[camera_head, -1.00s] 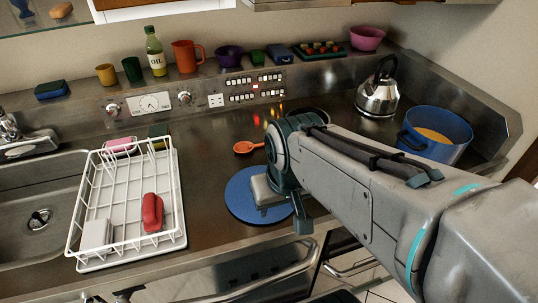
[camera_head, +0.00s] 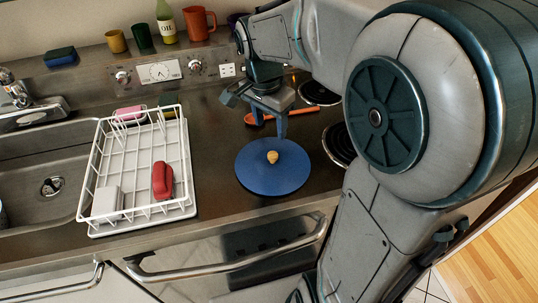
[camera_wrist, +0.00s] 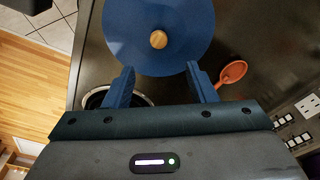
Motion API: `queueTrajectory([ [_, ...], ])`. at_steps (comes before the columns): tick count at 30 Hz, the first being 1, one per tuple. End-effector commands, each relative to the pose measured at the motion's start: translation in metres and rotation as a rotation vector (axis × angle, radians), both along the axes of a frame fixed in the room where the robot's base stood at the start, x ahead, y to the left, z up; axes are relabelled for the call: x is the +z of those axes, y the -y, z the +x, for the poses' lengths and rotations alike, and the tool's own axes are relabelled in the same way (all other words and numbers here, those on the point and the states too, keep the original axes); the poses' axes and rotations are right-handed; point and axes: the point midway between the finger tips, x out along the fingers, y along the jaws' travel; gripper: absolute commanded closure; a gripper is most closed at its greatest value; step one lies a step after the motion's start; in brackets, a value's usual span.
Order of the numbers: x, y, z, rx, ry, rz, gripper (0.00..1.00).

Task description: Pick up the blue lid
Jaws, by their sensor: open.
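The blue lid (camera_head: 262,178) is a flat round disc with a tan knob (camera_head: 272,157) at its centre. It lies on the steel counter, right of the dish rack. In the wrist view the blue lid (camera_wrist: 195,30) lies beyond my fingertips, with its knob (camera_wrist: 158,40) roughly in line with the gap between them. My gripper (camera_head: 268,128) is open and empty, pointing down just behind and above the lid. In the wrist view its two blue fingers (camera_wrist: 158,75) are apart, with nothing between them. The knob is clear of the fingers.
A white dish rack (camera_head: 97,180) with a red item (camera_head: 162,181) stands left of the lid. An orange spoon (camera_wrist: 232,72) lies near my gripper. Coil burners (camera_head: 318,94) are to the right. Cups and a bottle (camera_head: 166,22) line the back ledge.

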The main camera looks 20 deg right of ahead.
Motion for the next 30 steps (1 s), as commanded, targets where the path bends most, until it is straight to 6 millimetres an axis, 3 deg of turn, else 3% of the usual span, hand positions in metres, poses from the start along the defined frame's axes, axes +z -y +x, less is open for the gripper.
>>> queueTrajectory([
  [6,-0.039,0.004,0.002,0.003,-0.003,-0.001,0.49],
  [13,-0.054,0.005,0.002,0.003,-0.003,0.0,0.49],
  [21,-0.093,0.006,0.002,0.004,-0.003,-0.001,0.49],
  [30,-0.1,0.007,0.003,0.003,0.001,0.0,0.49],
])
